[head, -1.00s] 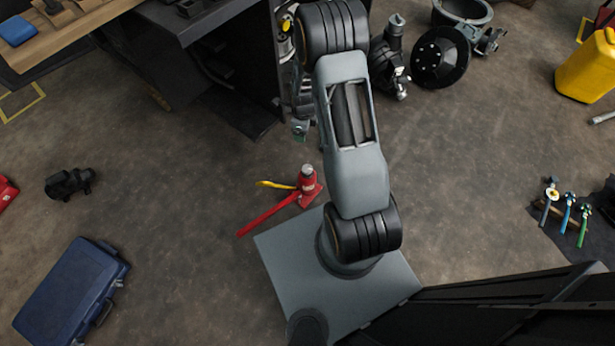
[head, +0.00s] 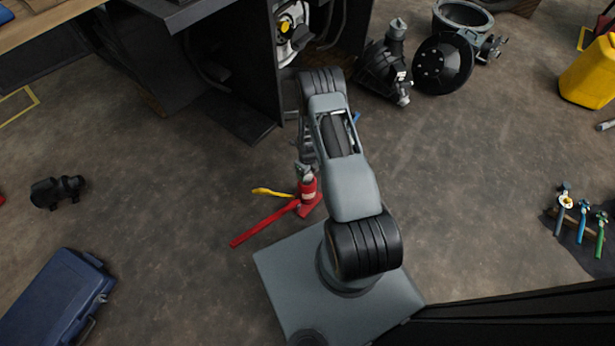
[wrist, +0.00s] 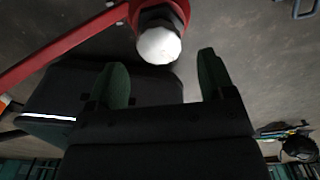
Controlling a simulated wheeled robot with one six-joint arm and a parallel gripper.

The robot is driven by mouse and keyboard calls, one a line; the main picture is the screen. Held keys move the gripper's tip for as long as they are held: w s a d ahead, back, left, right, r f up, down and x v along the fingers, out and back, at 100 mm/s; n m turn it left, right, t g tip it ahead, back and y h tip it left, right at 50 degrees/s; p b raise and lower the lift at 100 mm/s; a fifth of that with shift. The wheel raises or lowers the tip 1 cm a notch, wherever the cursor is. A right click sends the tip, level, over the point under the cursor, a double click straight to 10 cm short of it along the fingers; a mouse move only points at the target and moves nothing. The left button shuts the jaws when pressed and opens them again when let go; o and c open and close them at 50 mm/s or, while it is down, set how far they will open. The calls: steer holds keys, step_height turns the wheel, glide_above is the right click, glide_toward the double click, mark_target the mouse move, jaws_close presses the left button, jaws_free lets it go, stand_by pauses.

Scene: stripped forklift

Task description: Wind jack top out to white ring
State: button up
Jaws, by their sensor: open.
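The red bottle jack (head: 308,190) stands on the floor beside my base. A long red handle (head: 264,223) reaches to the lower left, and a yellow lever (head: 271,192) lies beside it. In the wrist view, the pale rounded jack top (wrist: 158,45) sticks out of a dark collar in the red body (wrist: 180,8). My gripper (wrist: 164,78) is open and empty. Its two green fingertips lie just below the jack top in that view, spread wider than it, with the top apart from both. In the head view my arm's end partly hides the jack top. I cannot make out a white ring.
A dark forklift body (head: 235,75) stands behind the jack. Dark machine parts (head: 442,64) lie at the back right. A blue case (head: 55,298), a small black part (head: 58,191) and a yellow can (head: 590,72) are farther off.

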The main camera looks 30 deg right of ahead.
mark_target(308, 175)
steer(key=shift+f+b, duration=0.4)
steer(key=shift+f, duration=1.25)
steer(key=c, duration=0.9)
steer(key=shift+c, duration=0.2)
steer(key=shift+n, duration=0.3)
